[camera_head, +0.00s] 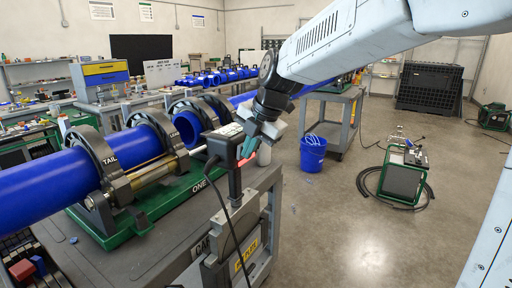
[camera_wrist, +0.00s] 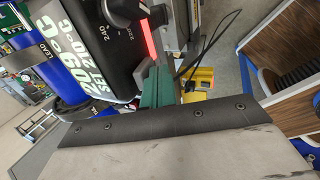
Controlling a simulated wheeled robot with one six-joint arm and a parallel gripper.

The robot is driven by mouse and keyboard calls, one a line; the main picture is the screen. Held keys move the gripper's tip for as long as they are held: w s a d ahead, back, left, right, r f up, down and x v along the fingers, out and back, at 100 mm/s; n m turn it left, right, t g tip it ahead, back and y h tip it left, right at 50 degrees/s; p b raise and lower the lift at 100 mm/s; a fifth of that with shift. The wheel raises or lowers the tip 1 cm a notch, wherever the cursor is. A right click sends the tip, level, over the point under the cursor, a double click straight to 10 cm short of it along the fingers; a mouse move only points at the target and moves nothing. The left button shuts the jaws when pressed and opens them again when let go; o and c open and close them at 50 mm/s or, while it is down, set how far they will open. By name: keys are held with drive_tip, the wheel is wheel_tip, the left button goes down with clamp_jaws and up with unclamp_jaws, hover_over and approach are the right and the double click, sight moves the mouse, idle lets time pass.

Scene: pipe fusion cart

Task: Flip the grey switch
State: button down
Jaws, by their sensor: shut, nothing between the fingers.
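A black control box (camera_head: 222,145) stands on a post at the near corner of the cart, with a red part on its right side. In the wrist view its panel (camera_wrist: 88,40) shows large white temperature digits, a dark knob (camera_wrist: 122,10) and a glowing red strip (camera_wrist: 148,38). I cannot pick out the grey switch for certain; a small greyish part (camera_wrist: 157,14) lies beside the knob at the top edge. My gripper (camera_head: 247,147), with green fingertips, is close to the right side of the box. Its fingers (camera_wrist: 157,88) are shut and empty, near the red strip; contact cannot be told.
The cart (camera_head: 165,245) carries blue pipe (camera_head: 50,190) in dark clamp rings on a green base. A black cable (camera_head: 232,225) hangs from the box. A blue bucket (camera_head: 313,153) and a green-framed machine (camera_head: 404,178) stand on the floor at right. The front right floor is clear.

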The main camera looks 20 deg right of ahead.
drive_tip(key=shift+r, duration=0.8)
drive_tip(key=shift+d, duration=0.15)
drive_tip(key=s+d+f+v, duration=0.1)
drive_tip(key=v, duration=1.1)
drive_tip(key=shift+s, duration=0.35)
drive_tip(key=shift+d, duration=0.15)
